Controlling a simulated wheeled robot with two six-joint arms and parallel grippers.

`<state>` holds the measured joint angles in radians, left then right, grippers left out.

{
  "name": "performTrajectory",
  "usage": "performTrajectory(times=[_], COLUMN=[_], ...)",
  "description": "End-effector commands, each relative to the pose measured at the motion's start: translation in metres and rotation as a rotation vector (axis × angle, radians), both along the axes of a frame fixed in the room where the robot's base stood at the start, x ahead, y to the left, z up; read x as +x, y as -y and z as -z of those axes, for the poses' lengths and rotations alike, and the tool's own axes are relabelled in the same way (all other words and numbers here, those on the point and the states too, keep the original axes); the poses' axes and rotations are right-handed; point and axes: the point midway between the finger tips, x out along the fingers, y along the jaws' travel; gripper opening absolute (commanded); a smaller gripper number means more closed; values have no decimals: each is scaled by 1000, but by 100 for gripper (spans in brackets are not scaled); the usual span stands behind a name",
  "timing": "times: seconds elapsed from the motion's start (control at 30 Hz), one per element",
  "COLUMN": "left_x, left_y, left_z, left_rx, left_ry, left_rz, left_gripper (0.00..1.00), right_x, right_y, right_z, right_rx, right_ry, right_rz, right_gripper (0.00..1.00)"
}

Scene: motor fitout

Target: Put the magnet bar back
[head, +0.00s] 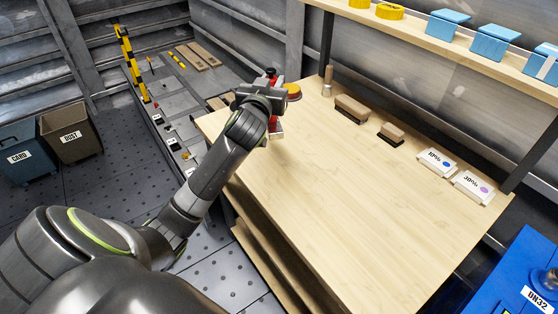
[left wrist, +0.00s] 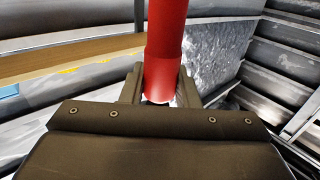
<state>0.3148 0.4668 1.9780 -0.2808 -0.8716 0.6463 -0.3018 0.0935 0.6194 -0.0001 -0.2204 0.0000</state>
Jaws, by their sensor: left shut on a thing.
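My left gripper (head: 268,92) is at the far left corner of the wooden bench, with my arm reaching up to it from the lower left. It is shut on a red round bar (left wrist: 165,45), which looks like the magnet bar. In the left wrist view the bar stands up between the two fingers. In the head view a red part (head: 275,124) shows just below the gripper, and the gripper hides most of the rest. I cannot tell whether the bar touches anything. My right gripper is out of view.
The wooden bench (head: 330,190) is mostly clear. Brushes (head: 351,108) and white labelled blocks (head: 436,163) line its back edge. A red and yellow round thing (head: 292,91) is beside the gripper. A shelf (head: 440,42) with blue bins (head: 447,22) hangs above. Labelled bins (head: 70,136) stand left.

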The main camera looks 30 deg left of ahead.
Motion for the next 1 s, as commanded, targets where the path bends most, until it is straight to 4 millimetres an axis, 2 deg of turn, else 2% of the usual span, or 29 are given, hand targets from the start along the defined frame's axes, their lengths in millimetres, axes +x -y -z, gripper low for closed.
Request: performTrajectory(times=[0.2,0.3,0.47,0.7,1.0], left_x=[0,0,0,0,0], left_y=[0,0,0,0,0], left_z=[40,53,64,95,98], left_rx=[-2,-1,0,-2,0], left_ry=[-4,-2,1,-2,2], left_rz=[-2,-1,-1,-1,1], left_gripper=[0,0,0,0,0], right_x=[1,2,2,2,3], right_y=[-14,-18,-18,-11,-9], right_z=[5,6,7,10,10], right_rx=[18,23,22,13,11], right_ry=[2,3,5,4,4], right_rz=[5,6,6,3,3], right_gripper=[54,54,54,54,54])
